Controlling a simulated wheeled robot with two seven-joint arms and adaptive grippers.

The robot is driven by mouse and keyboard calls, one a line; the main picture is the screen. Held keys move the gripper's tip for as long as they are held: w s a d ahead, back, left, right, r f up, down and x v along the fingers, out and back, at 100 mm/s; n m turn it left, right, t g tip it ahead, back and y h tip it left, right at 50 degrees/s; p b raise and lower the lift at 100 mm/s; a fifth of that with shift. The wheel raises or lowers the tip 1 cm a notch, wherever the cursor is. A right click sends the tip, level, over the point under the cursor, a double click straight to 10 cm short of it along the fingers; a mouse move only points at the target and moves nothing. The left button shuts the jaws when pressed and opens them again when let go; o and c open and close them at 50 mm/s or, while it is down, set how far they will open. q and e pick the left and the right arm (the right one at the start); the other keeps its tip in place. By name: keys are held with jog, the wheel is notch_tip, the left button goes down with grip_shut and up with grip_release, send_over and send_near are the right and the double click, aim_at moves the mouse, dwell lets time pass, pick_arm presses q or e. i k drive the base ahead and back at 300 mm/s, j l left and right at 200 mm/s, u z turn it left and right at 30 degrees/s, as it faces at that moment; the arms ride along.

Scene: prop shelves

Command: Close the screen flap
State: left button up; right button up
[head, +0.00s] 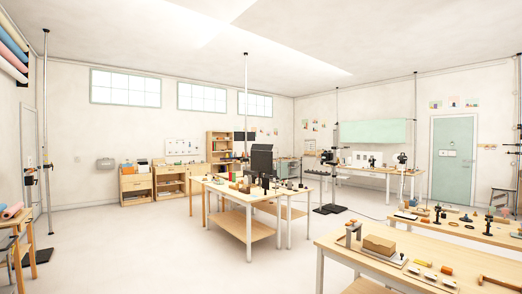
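No part that I can clearly tell as the screen flap shows at this distance. A dark upright panel (262,160), perhaps a screen, stands at the middle table, and whether it has a flap is too small to tell. A pale green panel (375,132) is on the back wall at the right. Neither of my grippers is in the head view.
A wooden table (247,228) with small items stands mid-room. Another table (400,262) with a wooden block (379,245) fills the front right. A thin pole (47,130) stands at the left. The floor (130,250) is clear at the front left.

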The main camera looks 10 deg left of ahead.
aim_at(264, 147)
jog(key=i+l+u, duration=0.15)
jog(key=i, duration=1.7)
jog(key=i+u, duration=0.35)
jog(key=i, duration=0.7)
jog(key=i+u, duration=0.25)
jog(key=i, duration=0.2)
jog(key=i+u, duration=0.25)
jog(key=i, duration=1)
jog(key=i+z, duration=1.6)
jog(key=i+j, duration=0.05)
